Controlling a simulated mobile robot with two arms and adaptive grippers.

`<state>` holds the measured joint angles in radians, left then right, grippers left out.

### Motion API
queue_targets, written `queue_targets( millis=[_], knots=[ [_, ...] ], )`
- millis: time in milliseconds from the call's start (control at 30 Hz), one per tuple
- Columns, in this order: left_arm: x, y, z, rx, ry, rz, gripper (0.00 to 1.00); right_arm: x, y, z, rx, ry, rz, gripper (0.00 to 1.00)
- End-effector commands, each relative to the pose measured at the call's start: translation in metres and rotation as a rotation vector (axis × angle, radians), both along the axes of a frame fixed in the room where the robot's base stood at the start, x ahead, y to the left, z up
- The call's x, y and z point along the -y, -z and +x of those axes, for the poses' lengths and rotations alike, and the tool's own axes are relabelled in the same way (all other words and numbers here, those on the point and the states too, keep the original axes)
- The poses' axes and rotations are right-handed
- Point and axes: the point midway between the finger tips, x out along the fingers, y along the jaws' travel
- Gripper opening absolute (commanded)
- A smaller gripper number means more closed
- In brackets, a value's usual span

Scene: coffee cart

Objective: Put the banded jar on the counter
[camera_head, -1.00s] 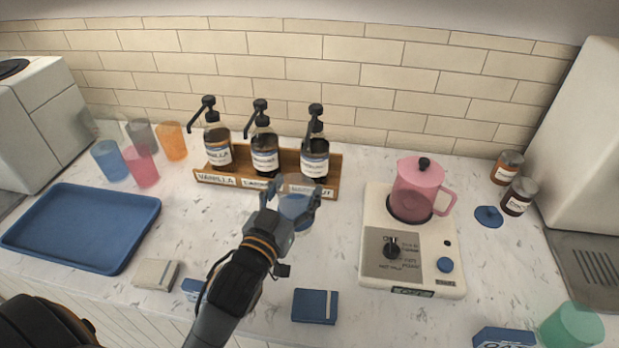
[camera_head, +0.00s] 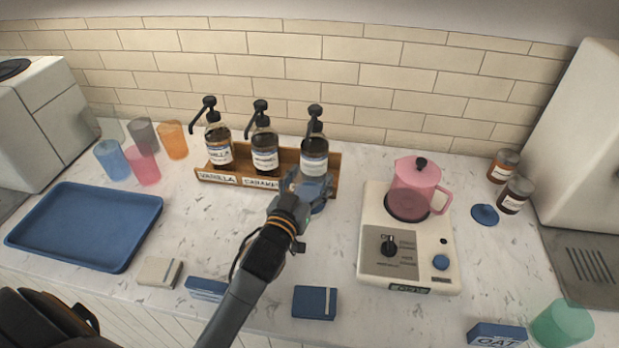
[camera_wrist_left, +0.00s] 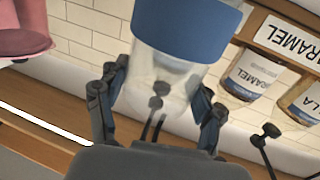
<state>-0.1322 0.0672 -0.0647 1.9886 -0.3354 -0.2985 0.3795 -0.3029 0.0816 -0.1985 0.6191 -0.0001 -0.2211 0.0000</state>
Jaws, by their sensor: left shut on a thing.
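My left gripper (camera_head: 308,186) is shut on a clear jar with a wide blue part, the banded jar (camera_head: 319,200). In the head view the arm covers much of the jar, in front of the right-hand syrup bottle. In the left wrist view the jar (camera_wrist_left: 187,30) sits between the two fingers (camera_wrist_left: 158,100); its blue part runs out of the top edge. Whether the jar touches the counter (camera_head: 225,240) cannot be told. My right gripper is not in view.
A wooden rack (camera_head: 335,163) with pump bottles stands behind the gripper. A cream appliance (camera_head: 372,215) with a pink pitcher (camera_head: 414,182) is to its right. A blue box (camera_head: 314,302) lies in front. Cups and a blue tray (camera_head: 85,225) are at left.

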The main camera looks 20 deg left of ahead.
Motion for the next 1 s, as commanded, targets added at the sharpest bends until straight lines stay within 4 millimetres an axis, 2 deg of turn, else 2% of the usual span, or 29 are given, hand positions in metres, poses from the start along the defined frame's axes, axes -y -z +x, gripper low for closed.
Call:
queue_targets(
  millis=[100,133,233,667,767,1000],
  knots=[
    [0.0,0.001,0.0,0.005,0.001,0.0,0.04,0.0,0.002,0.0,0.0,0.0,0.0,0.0],
    [0.0,0.003,0.0,0.0,0.0,0.0,0.69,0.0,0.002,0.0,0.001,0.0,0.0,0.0],
    [0.0,0.002,0.0,0.0,0.0,0.0,0.89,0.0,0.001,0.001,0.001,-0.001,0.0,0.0],
    [0.0,0.0,-0.002,0.0,0.0,0.0,0.9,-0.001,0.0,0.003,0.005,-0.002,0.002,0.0],
    [0.001,0.002,-0.015,-0.002,0.0,0.0,0.9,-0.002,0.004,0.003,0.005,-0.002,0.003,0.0],
    [0.002,0.003,-0.067,-0.003,0.0,-0.002,0.9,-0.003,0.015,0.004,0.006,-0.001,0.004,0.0]
  ],
)
